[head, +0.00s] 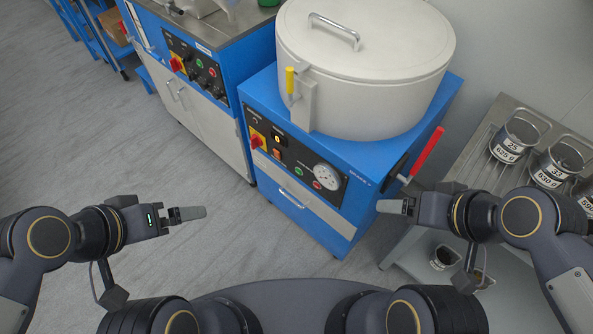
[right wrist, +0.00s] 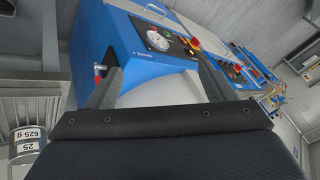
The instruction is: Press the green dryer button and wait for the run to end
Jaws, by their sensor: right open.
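The dryer (head: 262,92) is a blue cabinet carrying a large white drum with its lid (head: 380,45) down. Its black front panel holds a green button (head: 298,171), a red button (head: 317,185), a round gauge (head: 327,176), a yellow-lit switch (head: 277,140) and a red-yellow main switch (head: 256,139). My right gripper (head: 388,206) is in front of the cabinet's right side, apart from the panel; its fingers are spread and empty in the right wrist view (right wrist: 160,78). My left gripper (head: 190,213) is over the floor, left of the dryer, touching nothing; its finger gap is hidden.
A red-handled lever (head: 427,152) sticks out at the dryer's right side. A metal rack (head: 487,135) with several labelled cans (head: 516,138) stands at the right. Another blue machine (head: 222,60) adjoins on the left. The grey floor (head: 120,140) in front is clear.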

